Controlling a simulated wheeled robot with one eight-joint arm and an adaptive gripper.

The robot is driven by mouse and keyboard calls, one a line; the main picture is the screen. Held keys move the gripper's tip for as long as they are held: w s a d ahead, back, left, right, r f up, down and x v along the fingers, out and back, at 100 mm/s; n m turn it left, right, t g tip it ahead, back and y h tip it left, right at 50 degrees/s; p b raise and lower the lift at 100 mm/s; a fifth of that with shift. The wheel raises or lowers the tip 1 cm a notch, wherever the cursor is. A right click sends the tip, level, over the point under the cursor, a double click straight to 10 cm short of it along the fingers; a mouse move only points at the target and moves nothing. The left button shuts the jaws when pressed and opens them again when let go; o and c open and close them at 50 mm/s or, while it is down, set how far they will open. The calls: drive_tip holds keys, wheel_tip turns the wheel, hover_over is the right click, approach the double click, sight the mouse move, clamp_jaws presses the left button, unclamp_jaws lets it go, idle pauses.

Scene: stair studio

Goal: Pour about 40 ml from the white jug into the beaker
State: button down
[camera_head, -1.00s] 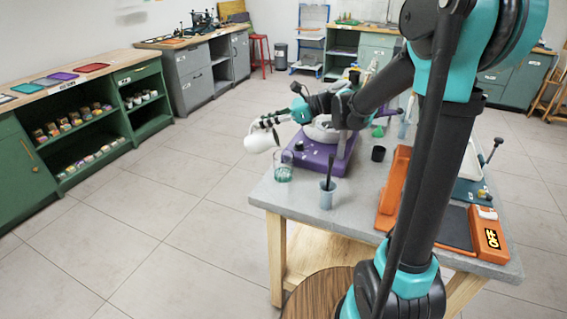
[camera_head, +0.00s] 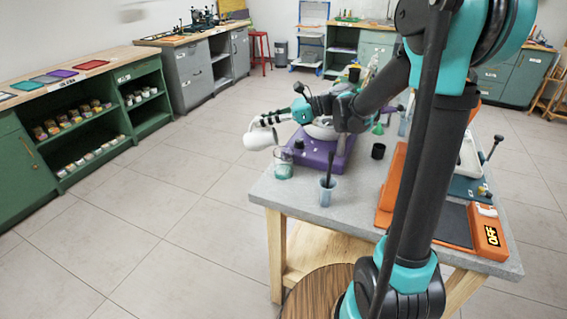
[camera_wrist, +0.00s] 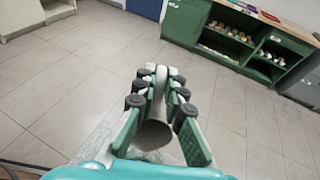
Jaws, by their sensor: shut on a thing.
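The white jug (camera_head: 257,140) is held in my gripper (camera_head: 268,120) at the left edge of the table. It is tilted, just above and to the left of the beaker. The clear glass beaker (camera_head: 283,165) stands on the table's left corner and has greenish liquid in its lower part. In the wrist view my gripper (camera_wrist: 160,112) has its green-padded fingers closed around the white jug (camera_wrist: 157,140). The jug's inside is hidden in the head view, and I cannot see a stream of liquid.
A purple device (camera_head: 322,154) stands behind the beaker. A small blue cup with a dark stick (camera_head: 327,190) and a black cup (camera_head: 378,151) stand to the right. An orange device (camera_head: 487,233) is at the table's right. Floor lies open left of the table.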

drive_tip(key=shift+d+f+y+p, duration=0.2)
drive_tip(key=shift+y+p, duration=0.2)
drive_tip(key=shift+p, duration=0.2)
idle(0.3)
drive_tip(key=shift+s+a+r+h, duration=0.15)
drive_tip(key=shift+a+r+h, duration=0.6)
drive_tip(key=shift+h, duration=0.35)
drive_tip(key=shift+a+h, duration=0.25)
drive_tip(key=shift+h, duration=0.05)
drive_tip(key=shift+f, duration=0.25)
drive_tip(key=shift+a+f+h+b, duration=0.25)
drive_tip(key=shift+h+b, duration=0.2)
drive_tip(key=shift+h, duration=0.25)
drive_tip(key=shift+a+r+h+b, duration=0.15)
drive_tip(key=shift+a+h+b, duration=0.15)
drive_tip(key=shift+h, duration=0.35)
drive_tip(key=shift+a+r+h+b, duration=0.1)
drive_tip(key=shift+a+h+b, duration=0.15)
drive_tip(key=shift+h, duration=0.4)
